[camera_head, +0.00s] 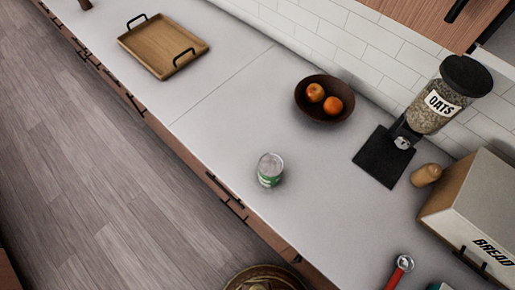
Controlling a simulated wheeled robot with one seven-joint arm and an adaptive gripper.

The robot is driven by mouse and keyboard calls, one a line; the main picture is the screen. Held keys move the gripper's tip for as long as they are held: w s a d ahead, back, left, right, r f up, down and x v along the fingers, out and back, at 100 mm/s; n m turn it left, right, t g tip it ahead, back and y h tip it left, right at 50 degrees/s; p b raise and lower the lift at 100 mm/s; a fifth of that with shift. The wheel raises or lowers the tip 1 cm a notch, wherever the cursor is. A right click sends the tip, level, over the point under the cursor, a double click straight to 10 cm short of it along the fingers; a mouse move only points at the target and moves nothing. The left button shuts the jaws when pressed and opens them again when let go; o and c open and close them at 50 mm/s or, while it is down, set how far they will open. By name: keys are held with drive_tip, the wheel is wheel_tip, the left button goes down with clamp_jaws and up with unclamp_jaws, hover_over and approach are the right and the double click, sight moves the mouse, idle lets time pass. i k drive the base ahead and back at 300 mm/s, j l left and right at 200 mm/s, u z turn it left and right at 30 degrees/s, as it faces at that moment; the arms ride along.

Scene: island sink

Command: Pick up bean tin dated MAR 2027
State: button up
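A small tin (270,171) with a shiny metal top and a green and white label stands upright on the pale countertop (225,125), near its front edge. The print on it is too small to read, so I cannot tell its date or whether it holds beans. No other tin shows clearly. My gripper is not in view.
A dark bowl (305,103) with orange fruit sits behind the tin. A wooden tray (153,48) lies at the upper left. An oats dispenser (435,105), a pepper mill (425,175), a bread box (470,205) and a red-handled tool (403,264) are right. Counter around the tin is clear.

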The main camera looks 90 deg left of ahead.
sight(270, 165)
drive_tip(key=u, duration=2.85)
drive_tip(key=k+j+u, duration=0.25)
drive_tip(key=u, duration=0.15)
drive_tip(key=k+j+u, duration=0.25)
drive_tip(key=u, duration=0.15)
drive_tip(key=j, duration=0.1)
